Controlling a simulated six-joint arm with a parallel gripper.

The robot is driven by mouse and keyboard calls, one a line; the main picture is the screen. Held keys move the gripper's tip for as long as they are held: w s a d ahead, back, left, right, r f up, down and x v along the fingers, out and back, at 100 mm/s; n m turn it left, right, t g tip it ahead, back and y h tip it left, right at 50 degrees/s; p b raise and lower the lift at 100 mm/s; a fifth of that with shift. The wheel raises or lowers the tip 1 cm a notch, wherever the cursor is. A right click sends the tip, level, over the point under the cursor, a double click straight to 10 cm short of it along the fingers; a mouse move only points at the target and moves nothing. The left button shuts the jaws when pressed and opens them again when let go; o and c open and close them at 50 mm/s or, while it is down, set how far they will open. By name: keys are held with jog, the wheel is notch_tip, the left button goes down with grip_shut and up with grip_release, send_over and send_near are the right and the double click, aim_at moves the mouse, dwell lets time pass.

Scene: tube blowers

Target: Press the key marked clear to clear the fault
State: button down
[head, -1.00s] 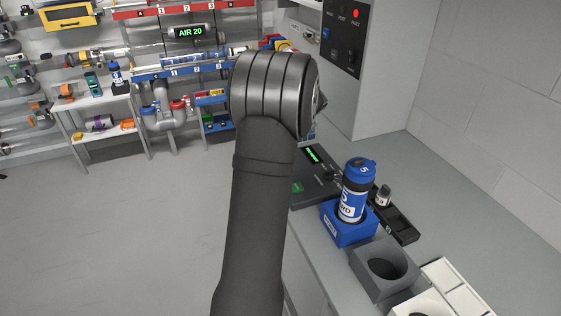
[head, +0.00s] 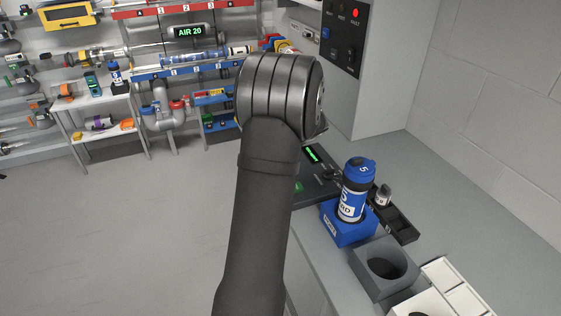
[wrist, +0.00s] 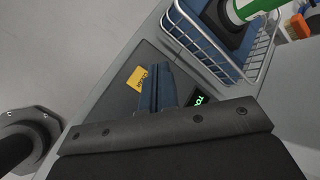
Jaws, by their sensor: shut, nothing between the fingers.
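A yellow key (wrist: 136,77) lies on a dark console (wrist: 118,99) in the wrist view; its small rotated lettering looks like "CLEAR". My gripper (wrist: 160,72) has its blue fingers shut and empty, with the tips just right of the yellow key. I cannot tell how high the tips are above the console. A green lit display (wrist: 201,101) is partly hidden right of the fingers. In the head view my arm hides the gripper and the yellow key; part of the console (head: 322,188) shows. A red lamp marked fault (head: 355,13) is lit on the wall panel (head: 342,42).
A wire basket (wrist: 222,62) holding a green and white item stands beside the console in the wrist view. In the head view, a blue bottle (head: 356,190) stands in a blue holder (head: 347,222) right of the console, with a grey holder (head: 383,270) nearer.

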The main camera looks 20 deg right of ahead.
jog(key=shift+f, duration=2.6)
jog(key=shift+f, duration=0.4)
jog(key=shift+f, duration=0.4)
dwell(0.7)
jog(key=shift+r, duration=0.85)
jog(key=shift+r, duration=2.5)
